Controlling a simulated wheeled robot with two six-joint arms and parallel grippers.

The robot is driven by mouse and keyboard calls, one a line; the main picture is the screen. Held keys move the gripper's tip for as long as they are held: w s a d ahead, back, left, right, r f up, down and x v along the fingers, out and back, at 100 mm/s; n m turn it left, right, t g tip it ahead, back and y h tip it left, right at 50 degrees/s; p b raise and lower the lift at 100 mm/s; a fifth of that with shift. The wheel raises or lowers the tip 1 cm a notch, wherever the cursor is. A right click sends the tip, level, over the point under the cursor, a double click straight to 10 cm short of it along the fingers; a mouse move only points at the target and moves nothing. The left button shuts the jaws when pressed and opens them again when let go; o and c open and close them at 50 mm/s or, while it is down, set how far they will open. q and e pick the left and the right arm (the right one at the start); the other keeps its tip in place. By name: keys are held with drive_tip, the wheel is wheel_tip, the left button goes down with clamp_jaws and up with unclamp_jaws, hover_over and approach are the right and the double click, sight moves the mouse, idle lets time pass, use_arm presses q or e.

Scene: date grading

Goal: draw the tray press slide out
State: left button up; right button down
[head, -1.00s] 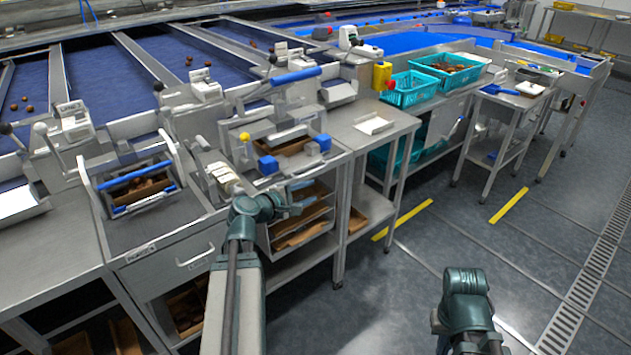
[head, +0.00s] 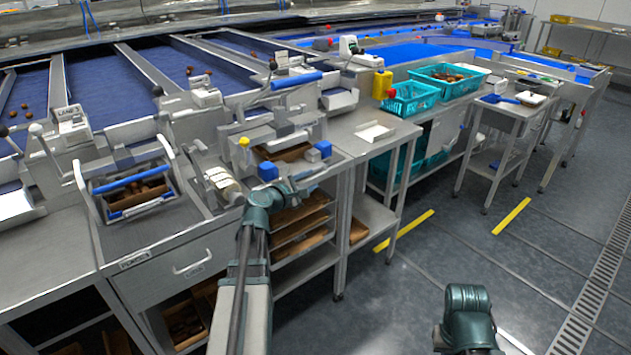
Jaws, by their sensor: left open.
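The tray press (head: 243,127) stands on the steel bench at centre, with a long blue handle on top and a yellow knob. Its slide (head: 292,167) is at the front edge, with blue blocks (head: 268,171) at its left and right. A brown tray (head: 285,152) shows inside the press. My left gripper (head: 314,173) is open just in front of the slide, close to the right-hand blue blocks. I cannot tell whether it touches the slide. My right arm's wrist shows at the lower right, with its fingers out of sight.
Shelves with brown trays (head: 300,228) lie below the tray press. Teal crates (head: 410,99) stand at the right. The floor at right is clear.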

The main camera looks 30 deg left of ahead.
sight(314, 178)
use_arm(q)
drive_tip(key=shift+x, duration=1.95)
clamp_jaws()
